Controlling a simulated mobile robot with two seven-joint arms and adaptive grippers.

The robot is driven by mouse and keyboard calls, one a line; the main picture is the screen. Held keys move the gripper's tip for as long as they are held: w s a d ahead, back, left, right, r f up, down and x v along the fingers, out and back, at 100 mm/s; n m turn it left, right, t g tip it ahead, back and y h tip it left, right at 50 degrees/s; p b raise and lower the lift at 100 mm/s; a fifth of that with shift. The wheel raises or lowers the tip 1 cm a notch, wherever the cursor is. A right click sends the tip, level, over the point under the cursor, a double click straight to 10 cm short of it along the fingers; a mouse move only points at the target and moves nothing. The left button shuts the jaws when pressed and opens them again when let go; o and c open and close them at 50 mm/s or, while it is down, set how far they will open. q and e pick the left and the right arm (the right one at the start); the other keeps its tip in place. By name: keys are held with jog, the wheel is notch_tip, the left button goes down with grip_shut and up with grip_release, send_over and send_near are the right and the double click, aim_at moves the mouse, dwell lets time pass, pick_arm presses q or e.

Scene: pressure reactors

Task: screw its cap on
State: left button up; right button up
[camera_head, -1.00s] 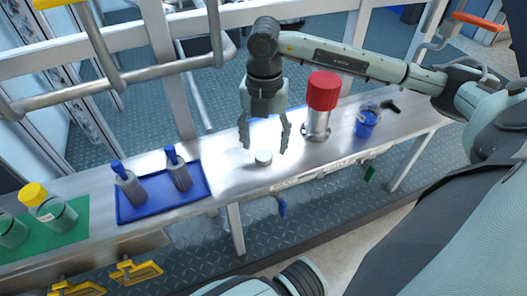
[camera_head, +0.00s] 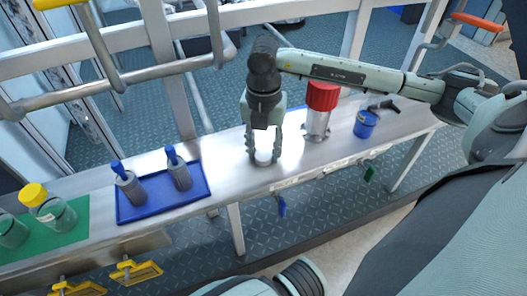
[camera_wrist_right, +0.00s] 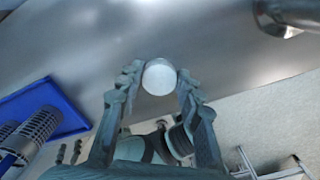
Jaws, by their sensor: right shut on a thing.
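A small white round cap (camera_head: 263,158) rests on the metal bench. It also shows in the right wrist view (camera_wrist_right: 159,77). My right gripper (camera_head: 264,155) points down over it, shut on the cap with one finger on each side. In the right wrist view both fingertips (camera_wrist_right: 159,80) touch its sides. A glass jar with a yellow lid (camera_head: 52,215) stands on a green mat at the far left. Another glass jar (camera_head: 12,232) beside it is cut by the picture edge, and no lid shows on it.
A blue tray (camera_head: 205,192) with two grey cylinders with blue tops lies left of the gripper. A metal vessel with a red top (camera_head: 322,97) stands close on the right. Beyond it are a blue bucket (camera_head: 365,124) and a dark tool (camera_head: 384,106).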

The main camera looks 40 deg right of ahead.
aim_at(263, 156)
jog(key=shift+r, duration=0.55)
jog(key=r, duration=0.3)
jog(key=shift+s+a+r, duration=0.25)
jog(key=shift+s+a, duration=0.05)
jog(key=s+a+r, duration=0.6)
jog(key=s, duration=0.2)
jog(key=shift+s+a+r, duration=0.2)
jog(key=shift+s+a, duration=0.05)
jog(key=shift+s, duration=0.1)
